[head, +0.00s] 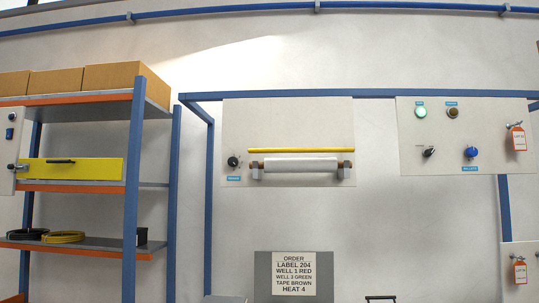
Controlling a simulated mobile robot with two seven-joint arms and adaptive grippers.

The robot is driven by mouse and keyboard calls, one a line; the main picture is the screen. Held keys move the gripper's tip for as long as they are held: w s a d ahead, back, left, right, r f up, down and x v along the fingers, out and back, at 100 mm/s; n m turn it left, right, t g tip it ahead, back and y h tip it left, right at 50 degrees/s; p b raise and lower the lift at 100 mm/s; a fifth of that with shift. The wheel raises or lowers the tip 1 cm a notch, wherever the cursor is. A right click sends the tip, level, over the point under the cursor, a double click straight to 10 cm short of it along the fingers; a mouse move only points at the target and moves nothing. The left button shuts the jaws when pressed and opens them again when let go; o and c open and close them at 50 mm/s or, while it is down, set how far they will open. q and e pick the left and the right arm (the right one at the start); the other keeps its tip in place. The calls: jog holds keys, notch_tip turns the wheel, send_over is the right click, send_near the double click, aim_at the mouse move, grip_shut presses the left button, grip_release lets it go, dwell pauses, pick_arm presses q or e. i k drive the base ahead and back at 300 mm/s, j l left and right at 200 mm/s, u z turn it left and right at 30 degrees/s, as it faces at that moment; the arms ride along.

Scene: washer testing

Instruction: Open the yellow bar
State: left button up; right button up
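A thin yellow bar (315,150) lies level across a pale panel (240,115) in the middle of the head view. It runs just above a white roll (300,165) that sits between two brackets with brown ends. The bar looks close to the roll; I cannot tell whether they touch. A black knob (233,161) with a blue label below it is left of the roll. Neither of my grippers shows in this view.
A shelf rack (132,200) at left holds cardboard boxes (110,77), a yellow box with a dark handle (90,170) and coils. A right panel (440,140) has lights, knobs and a red-white tag. An order sign (294,274) stands below.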

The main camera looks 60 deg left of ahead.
aim_at(253, 150)
jog(key=u, duration=1.7)
